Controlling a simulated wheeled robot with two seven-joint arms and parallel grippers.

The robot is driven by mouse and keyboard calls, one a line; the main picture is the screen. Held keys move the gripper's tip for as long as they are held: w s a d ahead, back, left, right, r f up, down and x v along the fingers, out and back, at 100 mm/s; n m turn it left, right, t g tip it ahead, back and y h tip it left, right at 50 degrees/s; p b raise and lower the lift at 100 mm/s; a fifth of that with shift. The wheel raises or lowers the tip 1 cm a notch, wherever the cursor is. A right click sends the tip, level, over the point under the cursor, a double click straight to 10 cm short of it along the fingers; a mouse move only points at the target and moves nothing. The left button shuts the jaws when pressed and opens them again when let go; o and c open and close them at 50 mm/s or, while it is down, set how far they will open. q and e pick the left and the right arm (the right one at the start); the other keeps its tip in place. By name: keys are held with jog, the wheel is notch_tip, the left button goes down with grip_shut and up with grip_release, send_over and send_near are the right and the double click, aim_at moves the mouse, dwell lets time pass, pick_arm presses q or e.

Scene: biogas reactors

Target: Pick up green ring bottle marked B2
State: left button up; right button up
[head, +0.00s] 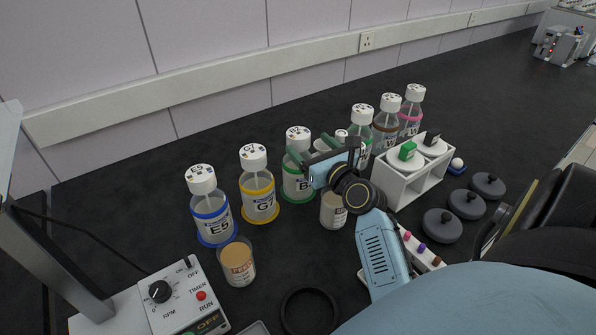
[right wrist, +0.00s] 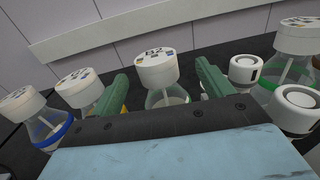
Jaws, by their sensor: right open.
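The green ring bottle marked B2 (head: 297,172) stands upright on the dark bench, third from the left in the row. Its white cap reads B2 in the right wrist view (right wrist: 158,72). My right gripper (head: 318,151) is close to this bottle, its arm coming from the lower right. In the right wrist view its two green fingers (right wrist: 162,80) are apart, with the B2 cap and neck showing between and beyond them. I cannot tell whether a finger touches the bottle. The gripper hides part of the bottle's right side. My left gripper is not in view.
Left of B2 stand the yellow ring bottle (head: 258,190) and blue ring bottle E5 (head: 210,212). More bottles (head: 388,120) stand to the right. A labelled jar (head: 333,212) sits below my gripper, another jar (head: 238,262) at front left. A white rack (head: 412,180) is at right.

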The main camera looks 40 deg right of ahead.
aim_at(299, 135)
jog(key=shift+w+r, duration=0.2)
jog(key=shift+w, duration=0.6)
jog(key=w, duration=0.2)
jog(key=shift+w+d+r, duration=0.1)
jog(key=shift+w+d, duration=0.05)
jog(key=shift+w, duration=0.2)
jog(key=shift+w+d, duration=0.1)
jog(key=shift+w, duration=0.5)
jog(key=shift+c, duration=0.7)
grip_shut()
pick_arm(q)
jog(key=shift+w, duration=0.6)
pick_arm(e)
jog(key=shift+r, duration=0.15)
